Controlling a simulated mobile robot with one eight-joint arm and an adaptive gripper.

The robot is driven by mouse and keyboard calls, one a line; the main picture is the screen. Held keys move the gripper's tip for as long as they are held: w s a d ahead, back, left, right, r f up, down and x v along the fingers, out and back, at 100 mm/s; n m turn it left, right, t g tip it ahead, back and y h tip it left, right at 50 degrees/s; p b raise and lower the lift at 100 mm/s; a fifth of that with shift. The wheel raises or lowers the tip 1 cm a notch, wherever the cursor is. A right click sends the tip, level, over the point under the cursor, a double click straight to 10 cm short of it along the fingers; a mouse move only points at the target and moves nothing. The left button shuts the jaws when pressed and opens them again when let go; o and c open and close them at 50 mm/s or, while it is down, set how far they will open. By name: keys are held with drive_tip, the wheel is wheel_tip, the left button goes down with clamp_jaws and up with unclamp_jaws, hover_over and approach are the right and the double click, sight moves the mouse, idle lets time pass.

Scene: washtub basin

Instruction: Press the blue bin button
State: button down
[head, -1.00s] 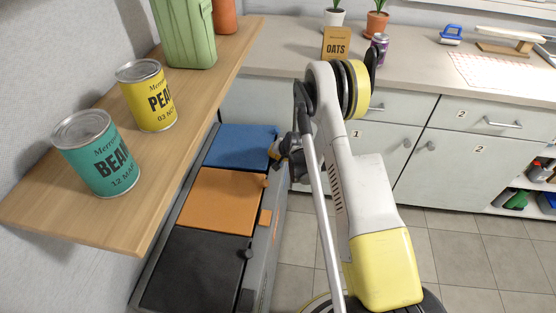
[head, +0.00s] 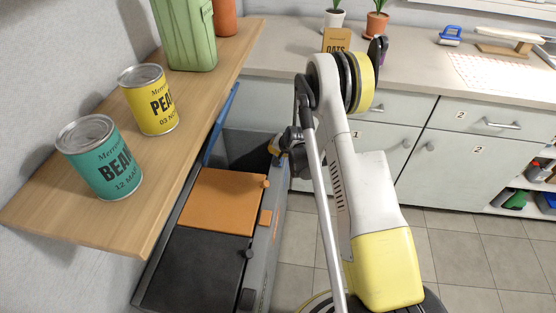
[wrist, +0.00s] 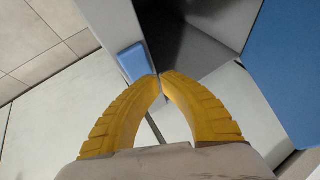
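The blue bin's lid (head: 219,122) stands raised in the head view, leaning up by the wooden shelf; it also shows at the right of the wrist view (wrist: 290,65). The open blue bin compartment (head: 243,147) is dark and looks empty where visible. The blue button (wrist: 133,61) is on the bin's front edge in the wrist view, just beyond my yellow fingertips. My gripper (wrist: 160,76) has its two fingertips together with nothing between them, touching or very close to the button. In the head view my gripper (head: 274,148) is mostly hidden behind my arm.
The orange lid (head: 218,200) and black lid (head: 195,268) beside it are shut. A wooden shelf (head: 205,100) with a teal can (head: 103,160), a yellow can (head: 150,100) and a green container (head: 187,35) overhangs the bins at left. Tiled floor (head: 480,250) is free at right.

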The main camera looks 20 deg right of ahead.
drive_tip(key=shift+r+p, duration=0.8)
drive_tip(key=shift+r, duration=1.3)
drive_tip(key=shift+r, duration=0.1)
drive_tip(key=s+a+r+n, duration=0.1)
drive_tip(key=s+a+r, duration=0.25)
drive_tip(key=r, duration=0.55)
drive_tip(key=s+a+r+n, duration=0.2)
drive_tip(key=s+r, duration=0.2)
drive_tip(key=r, duration=0.4)
drive_tip(key=s+a+r+n, duration=0.1)
drive_tip(key=s+a+r, duration=0.25)
drive_tip(key=r, duration=0.55)
drive_tip(key=s+a+r+n, duration=0.2)
drive_tip(key=s, duration=1)
drive_tip(key=s+a+r+n, duration=0.2)
drive_tip(key=s+a+r, duration=0.1)
drive_tip(key=s, duration=0.9)
drive_tip(key=shift+s+r+n, duration=0.3)
